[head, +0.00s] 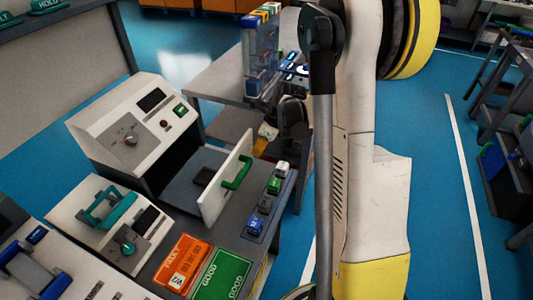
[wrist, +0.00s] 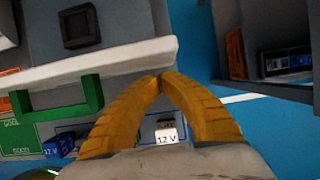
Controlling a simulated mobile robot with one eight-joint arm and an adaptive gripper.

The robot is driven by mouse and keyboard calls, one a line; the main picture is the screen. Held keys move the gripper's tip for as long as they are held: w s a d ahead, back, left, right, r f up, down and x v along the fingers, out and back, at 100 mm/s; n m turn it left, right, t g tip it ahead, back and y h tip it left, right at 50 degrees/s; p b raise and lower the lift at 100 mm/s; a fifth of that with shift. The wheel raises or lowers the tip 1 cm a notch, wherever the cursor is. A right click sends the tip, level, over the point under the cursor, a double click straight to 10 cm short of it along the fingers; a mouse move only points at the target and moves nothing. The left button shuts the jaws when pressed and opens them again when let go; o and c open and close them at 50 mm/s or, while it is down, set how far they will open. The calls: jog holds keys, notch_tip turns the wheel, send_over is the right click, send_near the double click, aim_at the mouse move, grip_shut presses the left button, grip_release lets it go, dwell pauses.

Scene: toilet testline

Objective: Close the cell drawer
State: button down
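The cell drawer stands open from the white tester, its white front panel (head: 222,188) facing right in the head view. A green handle (head: 237,173) is on the panel. A dark square block (head: 203,176) lies in the drawer, also visible in the wrist view (wrist: 78,26). My gripper (head: 262,140) is at the far end of the panel. In the wrist view its yellow fingers (wrist: 160,78) meet at the tips, with nothing seen between them. The tips are at the right end of the panel (wrist: 110,62); contact cannot be told. The handle (wrist: 58,98) is left of the fingers.
Several small cells, including a white one (head: 282,168) and a blue one (head: 254,226), stand in a row on the bench right of the drawer. A red tray (head: 182,262) and a green GOOD tray (head: 220,277) lie nearer. A clear rack (head: 260,55) stands on a table behind.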

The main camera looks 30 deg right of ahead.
jog(key=shift+w+a, duration=0.1)
jog(key=shift+w, duration=0.05)
jog(key=w+a, duration=0.3)
jog(key=w, duration=0.2)
jog(key=w+a, duration=0.4)
jog(key=w, duration=0.2)
jog(key=w+a, duration=0.4)
jog(key=w, duration=0.1)
jog(key=shift+w+p, duration=0.25)
jog(key=shift+p, duration=0.1)
jog(key=shift+d, duration=0.1)
